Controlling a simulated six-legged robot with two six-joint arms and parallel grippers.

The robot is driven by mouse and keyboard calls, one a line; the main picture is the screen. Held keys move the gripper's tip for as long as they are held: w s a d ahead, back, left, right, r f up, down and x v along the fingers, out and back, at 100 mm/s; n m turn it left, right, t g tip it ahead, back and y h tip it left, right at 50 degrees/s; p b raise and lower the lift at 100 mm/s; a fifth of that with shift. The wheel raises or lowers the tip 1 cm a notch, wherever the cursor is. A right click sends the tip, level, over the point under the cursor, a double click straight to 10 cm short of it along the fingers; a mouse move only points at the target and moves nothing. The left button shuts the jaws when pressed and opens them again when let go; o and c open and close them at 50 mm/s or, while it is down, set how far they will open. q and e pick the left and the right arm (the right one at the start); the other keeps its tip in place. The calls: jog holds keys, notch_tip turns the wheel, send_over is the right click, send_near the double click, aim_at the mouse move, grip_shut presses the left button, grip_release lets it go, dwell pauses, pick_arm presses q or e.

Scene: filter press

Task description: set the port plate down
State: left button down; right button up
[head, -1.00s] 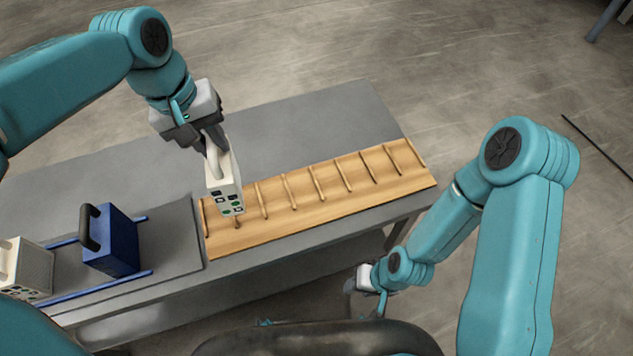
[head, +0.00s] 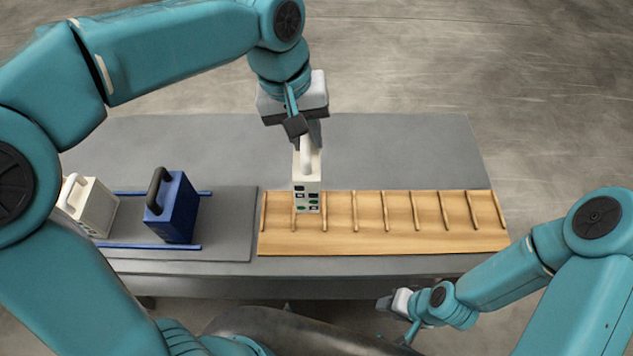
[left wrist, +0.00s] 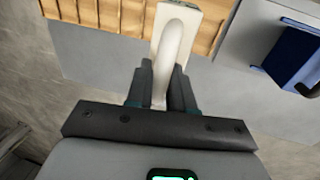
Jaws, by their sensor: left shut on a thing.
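The white port plate (head: 307,190) has ports and green marks on its face and a white handle on top. My left gripper (head: 306,146) is shut on that handle and holds the plate upright at the left part of the wooden rack (head: 400,240). I cannot tell whether the plate's lower edge touches the rack. The left wrist view shows the handle (left wrist: 171,50) between the fingers, with rack slats beyond. My right gripper (head: 387,303) is low at the right, in front of the table; its fingers are too small to read.
A blue plate (head: 178,212) with a black handle and another white plate (head: 92,205) stand on blue rails (head: 150,246) at the left. The rack has several upright wooden dividers, and its slots to the right are empty. The grey table (head: 400,150) behind it is clear.

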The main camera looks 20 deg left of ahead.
pick_arm(q)
notch_tip(320, 180, down, 11)
jog(key=shift+r, duration=0.1)
notch_tip(320, 180, down, 4)
jog(key=shift+s+a+r, duration=0.1)
jog(key=shift+s+r, duration=0.05)
jog(key=shift+w+f, duration=0.2)
jog(key=shift+f, duration=0.15)
jog(key=shift+s+r, duration=0.1)
jog(key=shift+s, duration=0.05)
jog(key=c, duration=1)
grip_release()
jog(key=shift+f, duration=0.25)
jog(key=shift+r, duration=0.15)
